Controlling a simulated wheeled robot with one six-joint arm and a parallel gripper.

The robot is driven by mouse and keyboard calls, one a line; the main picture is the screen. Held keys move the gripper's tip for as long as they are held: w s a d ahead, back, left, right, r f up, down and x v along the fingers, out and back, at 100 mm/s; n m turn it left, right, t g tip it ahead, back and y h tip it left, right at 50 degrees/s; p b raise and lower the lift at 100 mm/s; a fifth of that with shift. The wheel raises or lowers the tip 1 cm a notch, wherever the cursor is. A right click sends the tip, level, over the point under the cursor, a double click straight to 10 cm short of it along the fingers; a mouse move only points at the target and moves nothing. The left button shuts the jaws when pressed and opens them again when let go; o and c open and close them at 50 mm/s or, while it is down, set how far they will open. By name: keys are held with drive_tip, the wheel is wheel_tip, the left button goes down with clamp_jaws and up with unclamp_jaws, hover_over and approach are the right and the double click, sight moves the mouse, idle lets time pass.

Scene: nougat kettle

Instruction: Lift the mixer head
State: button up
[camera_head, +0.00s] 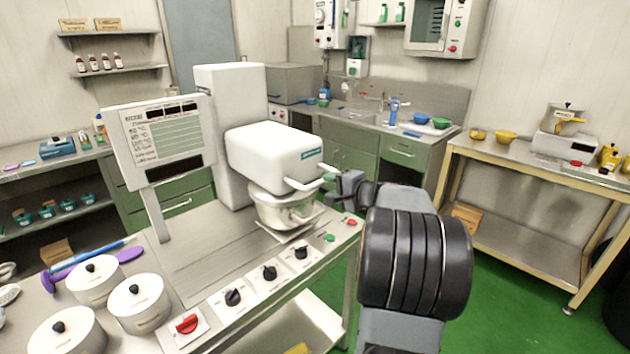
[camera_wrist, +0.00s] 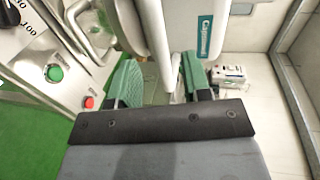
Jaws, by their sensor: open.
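The mixer head (camera_head: 275,152) is a white rounded block on a white column, lowered over a metal bowl (camera_head: 285,214). A pale handle (camera_head: 303,185) sticks out at its front. My gripper (camera_head: 329,177) is at the handle's end, to the right of the head. In the wrist view, my gripper (camera_wrist: 160,80) has its two green-padded fingers apart. A white bar of the handle (camera_wrist: 157,45) lies between them, with gaps to the pads. The head's label (camera_wrist: 205,35) shows just beyond the right finger. The far end of the handle is partly hidden.
The machine's counter carries black knobs (camera_head: 269,272), a red button (camera_head: 351,222) and a green button (camera_head: 329,238). A display panel (camera_head: 160,140) stands left of the head. White lidded pots (camera_head: 138,302) sit at the front left. Green floor (camera_head: 500,290) is open at the right.

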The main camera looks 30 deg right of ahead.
sight(321, 184)
drive_tip(key=shift+p+x, duration=0.65)
drive_tip(key=shift+x, duration=2.85)
drive_tip(key=shift+c, duration=0.2)
clamp_jaws()
